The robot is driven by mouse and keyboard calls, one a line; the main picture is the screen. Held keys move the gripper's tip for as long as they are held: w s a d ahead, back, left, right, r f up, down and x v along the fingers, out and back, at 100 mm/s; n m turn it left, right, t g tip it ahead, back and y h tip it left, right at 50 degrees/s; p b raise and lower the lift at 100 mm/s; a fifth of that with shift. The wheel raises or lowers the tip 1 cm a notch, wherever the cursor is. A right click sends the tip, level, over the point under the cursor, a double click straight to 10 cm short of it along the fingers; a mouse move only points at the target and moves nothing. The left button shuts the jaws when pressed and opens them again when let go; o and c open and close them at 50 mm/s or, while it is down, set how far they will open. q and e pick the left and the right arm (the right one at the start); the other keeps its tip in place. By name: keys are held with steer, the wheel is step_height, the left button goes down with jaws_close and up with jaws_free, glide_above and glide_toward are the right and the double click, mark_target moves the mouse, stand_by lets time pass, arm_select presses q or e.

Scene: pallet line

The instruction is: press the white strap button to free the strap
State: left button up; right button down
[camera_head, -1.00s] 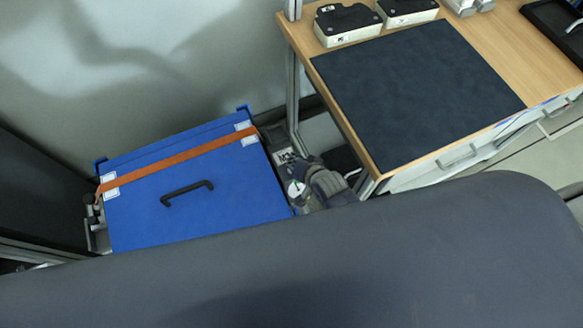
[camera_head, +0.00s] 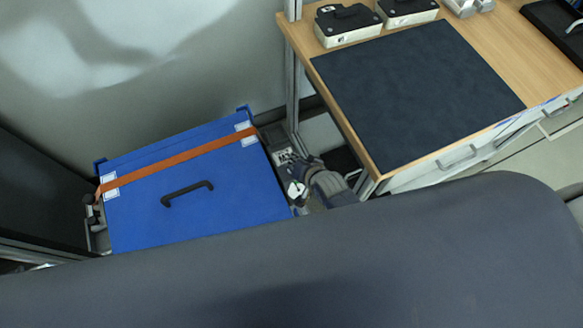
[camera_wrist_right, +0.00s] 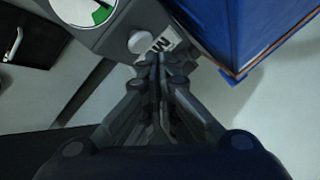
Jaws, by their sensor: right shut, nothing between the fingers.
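The blue crate (camera_head: 220,205) stands on the floor at the left with an orange strap (camera_head: 190,158) lying straight across its lid. A grey box (camera_head: 272,137) with a printed label stands beside the crate's right side. In the right wrist view the white round button (camera_wrist_right: 140,42) sits on this grey box, next to the label (camera_wrist_right: 163,42) and a white-and-green dial (camera_wrist_right: 90,10). My right gripper (camera_wrist_right: 161,60) is shut and empty, its fingertips just below the button in that view. I cannot tell whether they touch it. My left gripper is not in view.
A wooden workbench (camera_head: 455,30) with a dark mat (camera_head: 415,90) stands close on the right, its leg beside my right gripper. Black-and-white cases (camera_head: 347,25) stand on it. The crate's black handle (camera_head: 187,193) sticks up from the lid.

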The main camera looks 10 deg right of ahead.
steer(key=shift+f, duration=0.15)
steer(key=shift+f, duration=0.25)
steer(key=shift+f+b, duration=0.6)
steer(key=shift+f, duration=0.05)
stand_by(0.7)
steer(key=shift+r, duration=0.1)
steer(key=shift+r+p, duration=0.95)
steer(key=shift+p, duration=0.25)
step_height(320, 180, up, 5)
steer(key=p, duration=0.5)
steer(key=shift+r, duration=0.1)
